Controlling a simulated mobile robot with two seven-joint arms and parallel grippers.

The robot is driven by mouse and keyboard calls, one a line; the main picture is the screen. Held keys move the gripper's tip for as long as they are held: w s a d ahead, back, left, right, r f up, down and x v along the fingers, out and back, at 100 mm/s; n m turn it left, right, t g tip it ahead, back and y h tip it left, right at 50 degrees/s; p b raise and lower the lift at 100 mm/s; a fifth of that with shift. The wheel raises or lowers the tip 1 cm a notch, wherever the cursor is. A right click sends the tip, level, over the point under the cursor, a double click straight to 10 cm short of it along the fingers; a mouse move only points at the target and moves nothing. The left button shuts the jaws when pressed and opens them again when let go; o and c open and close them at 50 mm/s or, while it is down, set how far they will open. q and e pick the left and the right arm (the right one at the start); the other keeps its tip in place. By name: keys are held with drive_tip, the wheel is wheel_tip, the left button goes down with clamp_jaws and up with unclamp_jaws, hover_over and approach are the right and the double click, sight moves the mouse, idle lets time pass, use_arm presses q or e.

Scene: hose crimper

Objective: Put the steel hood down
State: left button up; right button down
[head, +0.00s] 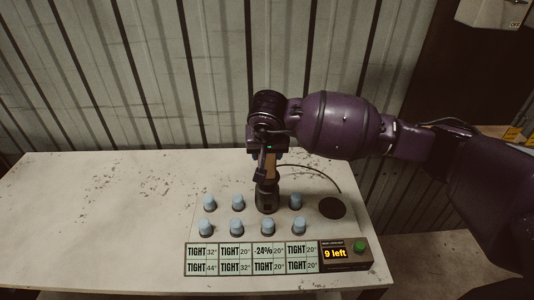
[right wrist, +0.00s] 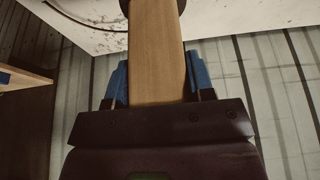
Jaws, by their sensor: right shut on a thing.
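The steel hood (head: 267,197) is a dark cylinder with a wooden handle on top. It stands upright at the third place of the back row of blue-capped pegs, hiding whatever is there. I cannot tell whether its rim touches the board. My right gripper (head: 269,156) is above it, shut on the wooden handle. In the right wrist view the handle (right wrist: 156,50) runs between the blue fingers of my right gripper (right wrist: 160,82). My left gripper is not in view.
Blue-capped pegs stand close around the hood, one (head: 238,203) to its left and one (head: 296,201) to its right. A dark round disc (head: 332,208) lies at the right. The table's left (head: 90,215) is clear.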

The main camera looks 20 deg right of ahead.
drive_tip(key=shift+f, duration=0.6)
drive_tip(key=shift+c, duration=2.4)
unclamp_jaws()
drive_tip(key=shift+r, duration=0.35)
drive_tip(key=v, duration=1.1)
drive_tip(key=shift+s+r+b, duration=0.25)
drive_tip(key=shift+s+b, duration=0.05)
drive_tip(key=shift+b, duration=0.05)
drive_tip(key=shift+a, duration=0.1)
